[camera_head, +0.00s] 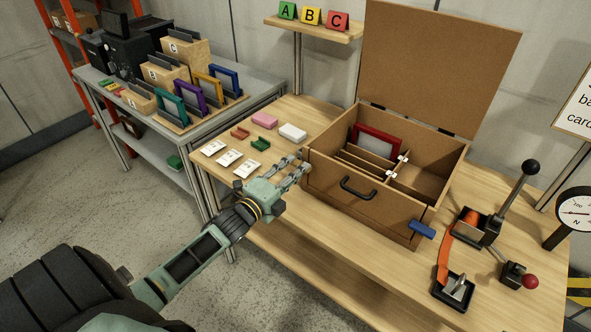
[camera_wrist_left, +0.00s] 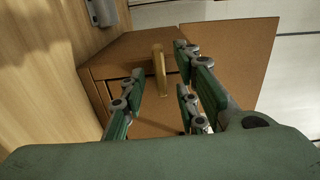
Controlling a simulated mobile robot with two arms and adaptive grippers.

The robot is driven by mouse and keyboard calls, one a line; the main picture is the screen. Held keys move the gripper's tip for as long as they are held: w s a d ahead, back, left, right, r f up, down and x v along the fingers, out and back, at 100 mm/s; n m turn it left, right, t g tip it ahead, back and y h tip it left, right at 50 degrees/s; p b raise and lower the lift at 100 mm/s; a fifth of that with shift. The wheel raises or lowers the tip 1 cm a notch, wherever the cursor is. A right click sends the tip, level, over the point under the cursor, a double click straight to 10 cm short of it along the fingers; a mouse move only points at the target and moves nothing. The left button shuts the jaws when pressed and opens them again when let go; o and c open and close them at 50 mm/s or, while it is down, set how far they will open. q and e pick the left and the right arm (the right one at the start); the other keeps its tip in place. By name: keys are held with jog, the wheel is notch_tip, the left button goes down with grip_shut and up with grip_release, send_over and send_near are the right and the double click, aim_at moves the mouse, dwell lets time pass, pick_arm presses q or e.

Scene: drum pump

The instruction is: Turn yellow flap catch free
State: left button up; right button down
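The wooden box (camera_head: 352,203) stands on the wooden table with its large lid (camera_head: 440,62) raised. In the left wrist view, a yellow catch (camera_wrist_left: 158,70) projects from the brown box side and shows between my fingers. The yellow catch cannot be made out in the head view. My left gripper (camera_head: 301,167) is at the box's left front corner. It is open, with fingers on either side of the catch in the wrist view; contact cannot be told. A blue catch (camera_head: 422,229) is at the box's right front. My right gripper is not in view.
A black handle (camera_head: 358,189) is on the box front. Inside are dividers and a red-framed card (camera_head: 377,142). White cards (camera_head: 230,158) and small coloured blocks lie left of the box. A lever device (camera_head: 478,227) with an orange strap stands to the right.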

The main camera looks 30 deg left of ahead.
pick_arm(q)
jog(key=shift+w, duration=0.45)
grip_shut()
